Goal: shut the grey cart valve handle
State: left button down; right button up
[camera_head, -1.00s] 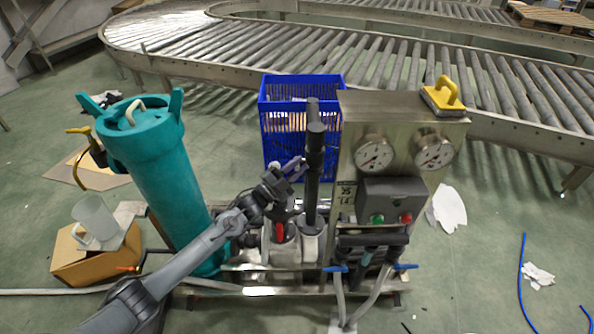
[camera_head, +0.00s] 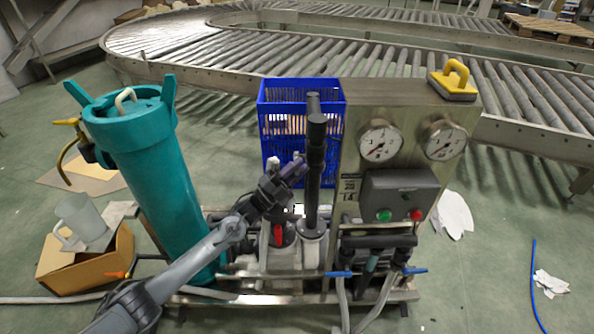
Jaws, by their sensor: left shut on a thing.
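The cart (camera_head: 250,297) stands in the middle with a teal filter vessel, black upright pipe and steel gauge panel. My left gripper (camera_head: 296,167) is just left of the black pipe (camera_head: 315,150), above the white pump parts. It is shut on a small part that its fingers mostly hide. This part appears to be the grey valve handle, but its shape and angle are too small to tell. My right gripper is out of view.
The teal vessel (camera_head: 150,170) stands left of my arm. The gauge panel (camera_head: 400,105) rises to the right, with blue-handled valves (camera_head: 340,274) below. A blue crate (camera_head: 300,90) stands behind. A red handle (camera_head: 278,235) is under my gripper.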

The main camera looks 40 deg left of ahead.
pick_arm(q)
jog(key=c, duration=1.1)
grip_release()
jog(key=shift+f, duration=0.1)
jog(key=shift+s+a+f, duration=0.1)
jog(key=shift+s, duration=0.15)
jog(key=shift+p+v, duration=1.85)
jog(key=shift+v, duration=3.25)
